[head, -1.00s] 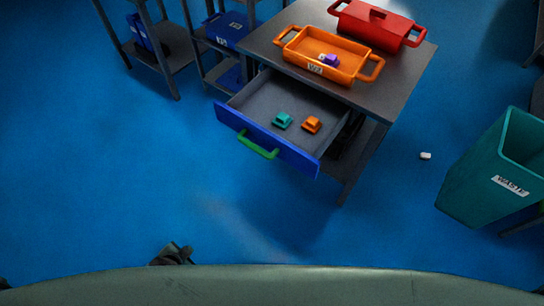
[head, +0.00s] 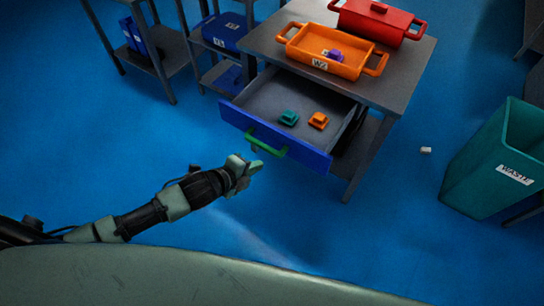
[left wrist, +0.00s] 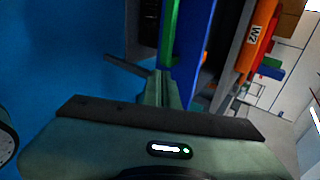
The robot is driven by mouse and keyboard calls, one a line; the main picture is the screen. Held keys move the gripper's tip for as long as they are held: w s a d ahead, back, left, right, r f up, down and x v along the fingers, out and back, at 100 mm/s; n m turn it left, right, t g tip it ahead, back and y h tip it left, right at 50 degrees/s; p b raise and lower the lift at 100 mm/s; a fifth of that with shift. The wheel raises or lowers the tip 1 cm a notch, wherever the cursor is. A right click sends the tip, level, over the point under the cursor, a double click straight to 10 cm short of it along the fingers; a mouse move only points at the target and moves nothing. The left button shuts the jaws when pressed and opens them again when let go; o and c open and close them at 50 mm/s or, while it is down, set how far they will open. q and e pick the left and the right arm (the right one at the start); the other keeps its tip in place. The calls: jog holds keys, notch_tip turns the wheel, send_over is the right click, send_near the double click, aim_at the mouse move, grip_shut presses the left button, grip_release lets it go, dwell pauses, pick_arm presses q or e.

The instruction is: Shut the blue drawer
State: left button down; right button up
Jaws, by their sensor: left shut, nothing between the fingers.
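The blue drawer (head: 306,151) stands pulled out from under the grey table. It has a green handle (head: 266,146) on its front, which also shows in the left wrist view (left wrist: 170,35). Inside lie a teal block-like item (head: 289,118) and an orange one (head: 318,121). My left gripper (head: 254,164) is shut and empty, just in front of the drawer, close to the handle's left part; I cannot tell whether it touches. In the left wrist view its fingertips (left wrist: 161,76) are together just below the handle. My right gripper is not in view.
On the table (head: 262,45) stand an orange tray (head: 352,70) labelled W2, with a small purple item in it, and a red lidded container (head: 385,24). A teal waste bin (head: 492,170) stands at right. A small white item (head: 426,150) lies on the open floor.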

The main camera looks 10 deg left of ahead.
aim_at(276, 155)
pick_arm(q)
jog(key=x, duration=0.8)
jog(key=shift+w+d+r, duration=0.1)
jog(key=shift+w+r, duration=0.15)
jog(key=shift+w, duration=0.15)
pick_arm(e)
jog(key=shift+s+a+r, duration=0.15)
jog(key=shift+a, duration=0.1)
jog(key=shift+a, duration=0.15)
